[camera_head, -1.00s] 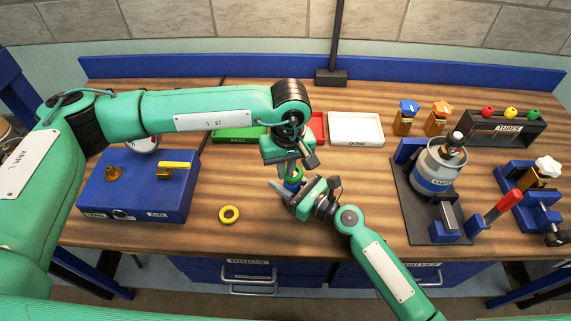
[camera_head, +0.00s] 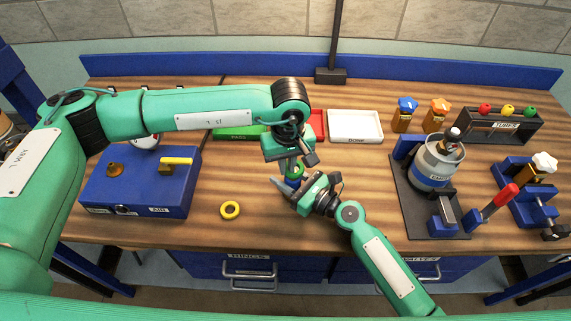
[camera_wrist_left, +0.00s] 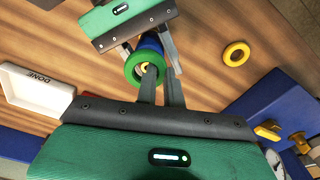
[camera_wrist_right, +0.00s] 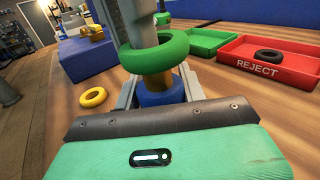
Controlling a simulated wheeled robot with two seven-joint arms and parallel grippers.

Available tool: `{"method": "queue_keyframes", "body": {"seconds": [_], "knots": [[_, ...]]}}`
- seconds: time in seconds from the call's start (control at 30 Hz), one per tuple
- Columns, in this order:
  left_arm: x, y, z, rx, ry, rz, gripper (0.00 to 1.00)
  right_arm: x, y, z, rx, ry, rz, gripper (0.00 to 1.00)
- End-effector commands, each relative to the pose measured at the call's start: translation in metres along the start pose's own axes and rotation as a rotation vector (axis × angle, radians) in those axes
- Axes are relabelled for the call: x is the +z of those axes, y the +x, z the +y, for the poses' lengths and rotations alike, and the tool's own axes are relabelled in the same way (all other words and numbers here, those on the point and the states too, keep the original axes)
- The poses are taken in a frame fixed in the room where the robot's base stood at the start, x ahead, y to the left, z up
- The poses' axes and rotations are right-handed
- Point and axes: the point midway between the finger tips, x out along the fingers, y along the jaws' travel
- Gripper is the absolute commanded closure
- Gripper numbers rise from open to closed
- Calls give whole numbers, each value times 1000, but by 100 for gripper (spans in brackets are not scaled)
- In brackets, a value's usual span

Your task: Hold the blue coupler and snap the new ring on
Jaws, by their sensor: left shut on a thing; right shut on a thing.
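My right gripper (camera_head: 292,187) is shut on the blue coupler (camera_wrist_right: 162,97), which has a brass-coloured core and is held above the table. The coupler also shows between the right fingers in the left wrist view (camera_wrist_left: 151,44). My left gripper (camera_wrist_left: 160,84) is shut on the green ring (camera_wrist_right: 171,50), with one finger through the ring's hole. The ring is right over the coupler's end, close to the core; in the right wrist view it looks slightly tilted. Whether it touches the core is unclear. In the head view, the left gripper (camera_head: 293,163) hides part of it.
A yellow ring (camera_head: 229,210) lies loose on the table. A black ring (camera_wrist_right: 268,56) lies in the red REJECT tray (camera_wrist_right: 283,74). A blue AIR box (camera_head: 140,197) stands left, the white DONE tray (camera_head: 355,139) behind, and a canister fixture (camera_head: 436,165) right.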

Motion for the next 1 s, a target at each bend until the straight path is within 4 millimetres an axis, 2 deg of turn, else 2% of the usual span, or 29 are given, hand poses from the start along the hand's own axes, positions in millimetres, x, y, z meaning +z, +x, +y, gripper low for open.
{"method": "queue_keyframes", "body": {"seconds": [0.03, 0.3, 0.33, 0.4, 0.63, 0.83, 1.0], "knots": [[7, 32, -7, -31, -3, -21, 100, -2, 3, 14, 29, 4, -9, 88], [7, 34, -7, -31, -3, -21, 100, -2, 3, 14, 29, 5, -9, 87], [7, 34, -7, -31, -3, -21, 85, -2, 3, 14, 29, 5, -9, 87], [7, 34, -7, -31, -3, -21, 72, -2, 3, 14, 29, 5, -9, 87], [7, 34, -7, -30, -2, -21, 72, -3, 3, 15, 29, 5, -9, 86], [7, 16, -6, -25, -3, -17, 70, -2, 3, 15, 29, 5, -9, 92], [9, -24, -6, -14, 0, -10, 66, -4, 3, 14, 28, 6, -5, 92]]}}
